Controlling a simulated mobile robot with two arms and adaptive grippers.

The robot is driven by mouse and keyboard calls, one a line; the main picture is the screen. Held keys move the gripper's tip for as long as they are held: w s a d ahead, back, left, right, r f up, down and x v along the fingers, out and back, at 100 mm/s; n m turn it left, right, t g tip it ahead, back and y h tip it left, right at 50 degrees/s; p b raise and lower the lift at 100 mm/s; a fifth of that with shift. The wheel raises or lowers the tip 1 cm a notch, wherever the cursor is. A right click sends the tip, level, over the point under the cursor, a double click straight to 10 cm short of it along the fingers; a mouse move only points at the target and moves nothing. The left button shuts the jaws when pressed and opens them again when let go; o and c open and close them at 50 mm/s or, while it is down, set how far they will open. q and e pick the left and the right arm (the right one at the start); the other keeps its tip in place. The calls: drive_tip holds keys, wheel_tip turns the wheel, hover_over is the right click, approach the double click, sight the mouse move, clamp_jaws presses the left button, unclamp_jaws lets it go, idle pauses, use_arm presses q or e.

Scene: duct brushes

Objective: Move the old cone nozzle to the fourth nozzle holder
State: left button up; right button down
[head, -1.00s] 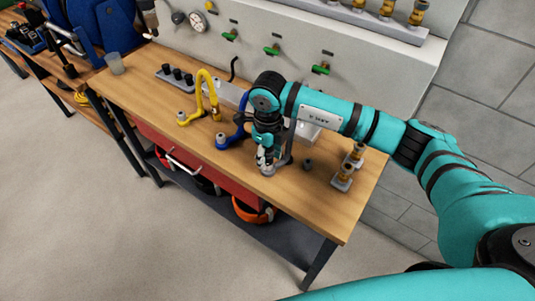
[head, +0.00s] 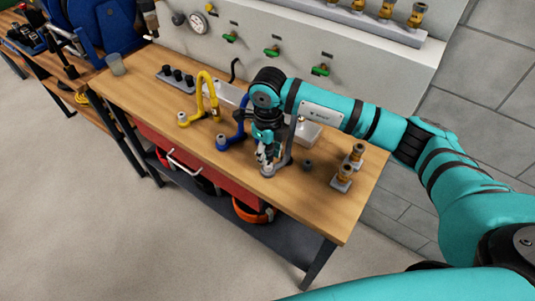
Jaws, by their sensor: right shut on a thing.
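My right gripper (head: 265,159) hangs over the front of the wooden workbench, pointing down beside an upright grey stand (head: 289,148). It is shut on a small part, seemingly the old cone nozzle, which the fingers mostly hide. The stand's grey foot (head: 268,171) shows just below the fingertips. Two brass-coloured nozzles stand on small grey blocks, a nearer one (head: 344,173) and a farther one (head: 356,152), right of the gripper. More brass fittings stand on a grey rail (head: 340,14) on the back panel. I cannot tell which holder is the fourth. My left gripper is out of view.
A small dark cap (head: 308,164) lies between the stand and the brass nozzles. A blue hooked hose (head: 235,136) and a yellow one (head: 201,92) stand left of the gripper. A block with black caps (head: 177,76) is farther left. The bench's front right is clear.

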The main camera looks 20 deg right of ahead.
sight(270, 149)
drive_tip(key=shift+r+p, duration=1.05)
drive_tip(key=shift+r, duration=1.2)
drive_tip(key=shift+s, duration=0.1)
drive_tip(key=shift+s+d+r+n, duration=0.1)
drive_tip(key=shift+s+r+n, duration=0.1)
drive_tip(key=shift+n, duration=0.4)
drive_tip(key=shift+s+d+r+n, duration=0.1)
drive_tip(key=shift+s+n, duration=0.1)
drive_tip(key=shift+n, duration=0.4)
drive_tip(key=s+d+r+n, duration=0.2)
drive_tip(key=s+n, duration=0.4)
drive_tip(key=n, duration=0.7)
drive_tip(key=s+d+r+n+b, duration=0.1)
drive_tip(key=s+r+n, duration=0.2)
drive_tip(key=s+n, duration=0.4)
drive_tip(key=n, duration=0.6)
drive_tip(key=shift+d, duration=0.35)
